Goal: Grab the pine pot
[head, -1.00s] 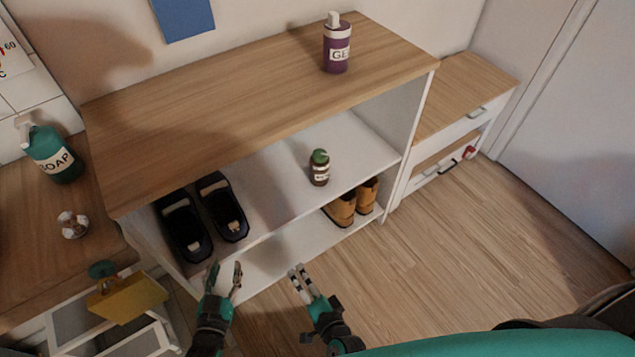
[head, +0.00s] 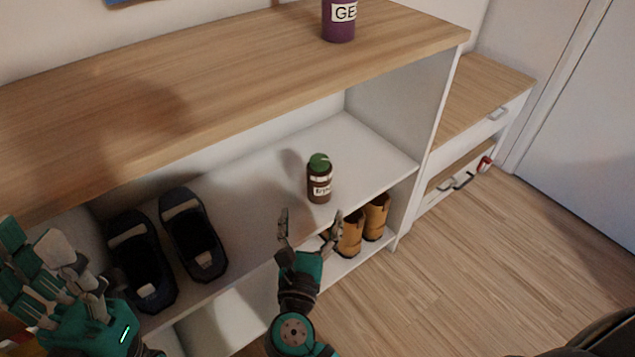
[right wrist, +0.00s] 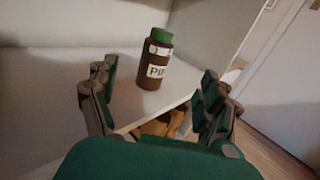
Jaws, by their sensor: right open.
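The pine pot (head: 319,182) is a small brown bottle with a green cap and a white label. It stands upright on the white middle shelf (head: 265,205). My right gripper (head: 311,222) is open and empty, its fingers pointing up the picture toward the pot, just short of it. In the right wrist view the pot (right wrist: 155,70) shows between the two spread fingers and beyond them, apart from both. My left gripper (head: 55,265) is at the lower left, in front of the shelf unit; its jaw opening is unclear.
Dark shoes (head: 142,262) lie on the middle shelf, left of the pot. Brown boots (head: 350,235) stand on the lower shelf. The wooden top board (head: 215,80) overhangs the shelf and carries a purple bottle (head: 339,20). A drawer cabinet (head: 482,100) stands at right.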

